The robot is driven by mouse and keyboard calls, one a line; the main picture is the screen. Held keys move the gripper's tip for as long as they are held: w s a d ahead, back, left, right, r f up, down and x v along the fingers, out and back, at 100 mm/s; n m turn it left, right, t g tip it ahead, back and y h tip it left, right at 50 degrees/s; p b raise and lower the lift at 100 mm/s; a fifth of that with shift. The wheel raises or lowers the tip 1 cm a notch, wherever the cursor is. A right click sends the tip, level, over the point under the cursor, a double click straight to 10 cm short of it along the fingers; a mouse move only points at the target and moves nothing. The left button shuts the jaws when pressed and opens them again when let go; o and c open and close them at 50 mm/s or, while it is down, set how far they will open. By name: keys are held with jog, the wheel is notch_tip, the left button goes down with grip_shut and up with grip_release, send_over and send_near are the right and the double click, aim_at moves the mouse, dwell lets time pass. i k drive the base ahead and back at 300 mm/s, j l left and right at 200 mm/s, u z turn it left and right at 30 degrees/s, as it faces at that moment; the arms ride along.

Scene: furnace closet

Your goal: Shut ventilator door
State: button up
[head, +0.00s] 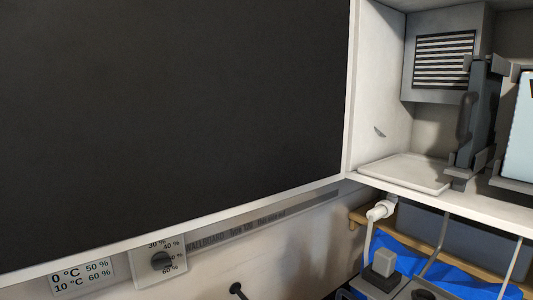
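A light grey ventilator box with a dark slatted grille (444,60) sits at the back of a white compartment at the upper right. A dark grey upright panel with a curved handle (466,117) stands to the right of the grille. The panel (485,110) is seen at a steep angle and looks like a door swung open, with the grille uncovered. I cannot clearly make out its hinge. My gripper is not in view.
A large black panel (180,100) fills the left. A white tray (405,172) lies below the grille. Below are a dial (162,260), a label (82,277), a white pipe fitting (381,209), a blue surface (450,270) and grey block-like parts (381,270).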

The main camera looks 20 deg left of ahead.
aim_at(125, 125)
jog(key=k+j, duration=0.2)
jog(key=j, duration=0.15)
jog(key=k+j, duration=0.2)
jog(key=j, duration=0.15)
jog(key=k+j+u, duration=0.1)
jog(key=j, duration=0.25)
jog(key=k+j, duration=0.3)
jog(key=j, duration=0.1)
